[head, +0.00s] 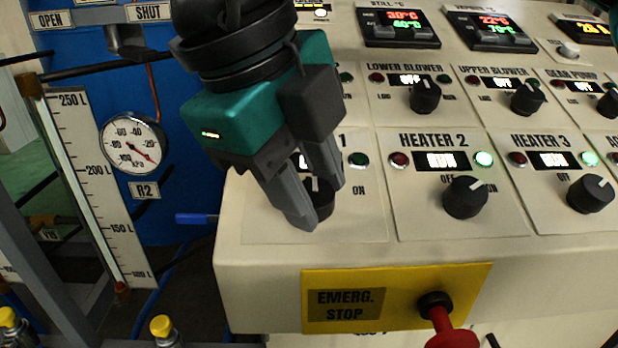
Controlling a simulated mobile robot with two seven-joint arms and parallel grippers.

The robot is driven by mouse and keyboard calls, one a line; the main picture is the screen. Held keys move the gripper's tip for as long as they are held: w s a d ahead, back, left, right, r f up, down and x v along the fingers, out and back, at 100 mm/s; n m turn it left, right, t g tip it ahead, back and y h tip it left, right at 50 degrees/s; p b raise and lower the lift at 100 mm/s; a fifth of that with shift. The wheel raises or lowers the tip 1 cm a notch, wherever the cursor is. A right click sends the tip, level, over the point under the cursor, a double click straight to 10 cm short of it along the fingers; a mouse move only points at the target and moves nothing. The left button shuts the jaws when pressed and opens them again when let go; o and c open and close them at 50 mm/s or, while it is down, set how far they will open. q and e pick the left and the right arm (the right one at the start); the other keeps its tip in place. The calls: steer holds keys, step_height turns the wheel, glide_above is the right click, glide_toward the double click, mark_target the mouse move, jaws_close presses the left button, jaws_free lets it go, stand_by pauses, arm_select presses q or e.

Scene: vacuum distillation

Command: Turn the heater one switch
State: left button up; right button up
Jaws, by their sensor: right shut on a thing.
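The heater one switch (321,197) is a black round knob on the cream control panel (240,245), at the panel's left end. My right gripper (312,205) comes down from above with its grey fingers on either side of the knob, shut on it. The gripper hides most of the heater one label; only a "1" shows, with a dark green lamp (358,159) and the word ON to its right. The knob's pointer is partly hidden. My left gripper is not in view.
Heater 2 (465,197) and heater 3 (591,194) knobs sit to the right with lit green lamps. Blower knobs (425,97) are above. A red emergency stop (452,335) sticks out below on a yellow plate. A pressure gauge (132,144) and level scale (95,180) stand left.

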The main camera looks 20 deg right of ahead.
stand_by(0.3)
steer(key=o, duration=1)
steer(key=shift+o, duration=0.2)
steer(key=p+v, duration=0.2)
steer(key=v, duration=1.1)
